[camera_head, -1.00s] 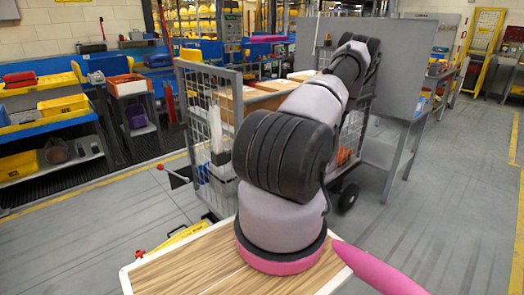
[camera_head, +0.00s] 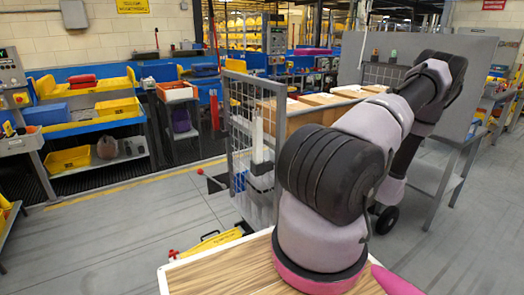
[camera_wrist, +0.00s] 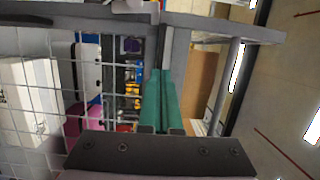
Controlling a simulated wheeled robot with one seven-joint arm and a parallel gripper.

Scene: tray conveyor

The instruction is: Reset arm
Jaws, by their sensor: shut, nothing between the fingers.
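My arm rises from the lower middle of the head view and reaches up and to the right; its far end folds down behind the forearm. My gripper is not clearly visible there. In the wrist view my gripper (camera_wrist: 160,102) shows two green fingers side by side, shut with nothing between them. Behind the fingers, the wrist view shows a wire mesh panel (camera_wrist: 25,105) on the left and a grey frame bar at the top.
A mesh-sided cart (camera_head: 250,150) holding cardboard boxes (camera_head: 300,118) stands close behind my arm. A grey panel (camera_head: 475,75) stands at the right. Shelves with yellow bins (camera_head: 118,108) are at the left. Grey floor (camera_head: 110,235) is open at the left.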

